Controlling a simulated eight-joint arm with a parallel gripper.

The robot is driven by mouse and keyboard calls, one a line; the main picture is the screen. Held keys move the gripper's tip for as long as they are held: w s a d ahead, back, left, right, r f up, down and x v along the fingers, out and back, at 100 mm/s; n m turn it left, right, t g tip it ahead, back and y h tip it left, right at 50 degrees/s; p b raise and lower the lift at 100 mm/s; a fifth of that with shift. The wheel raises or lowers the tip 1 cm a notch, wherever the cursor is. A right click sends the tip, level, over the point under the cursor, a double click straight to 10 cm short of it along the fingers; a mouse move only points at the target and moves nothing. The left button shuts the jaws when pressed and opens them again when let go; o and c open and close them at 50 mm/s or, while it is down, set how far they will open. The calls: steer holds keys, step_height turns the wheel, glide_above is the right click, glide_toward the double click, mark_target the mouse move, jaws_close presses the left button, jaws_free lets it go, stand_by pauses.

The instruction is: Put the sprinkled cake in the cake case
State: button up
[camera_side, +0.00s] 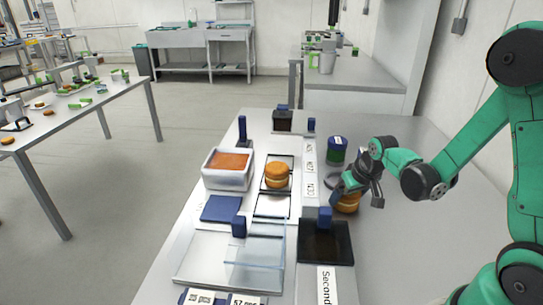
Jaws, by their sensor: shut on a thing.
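My gripper (357,190) is on the right side of the table, shut on a round, orange-brown filled cake (347,207). The cake is low, at or just above the table top; I cannot tell if it touches. Its upper part is partly hidden by the fingers, and sprinkles are too small to make out. A second filled round (277,176) sits on a dark-edged tray left of the labelled strip. A clear-walled case (258,245) stands at the front, with a see-through panel tilted over it; it looks empty.
A white tub with orange contents (229,165) and a blue pad (221,208) are at the left. A dark green jar (337,150) stands behind my gripper. A black tray (325,242) with a blue block lies in front of it. The table's right side is mostly clear.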

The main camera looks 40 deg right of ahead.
steer(key=shift+f, duration=0.1)
steer(key=o, duration=0.7)
steer(key=shift+c, duration=0.2)
steer(key=v, duration=1.2)
steer(key=a+n+t, duration=0.1)
steer(key=a, duration=0.2)
steer(key=a+r+n+t+y, duration=0.1)
steer(key=a, duration=0.3)
steer(key=a+n+t, duration=0.1)
steer(key=a, duration=0.3)
steer(key=shift+s+a+r+n, duration=0.15)
steer(key=shift+s+r+n, duration=0.15)
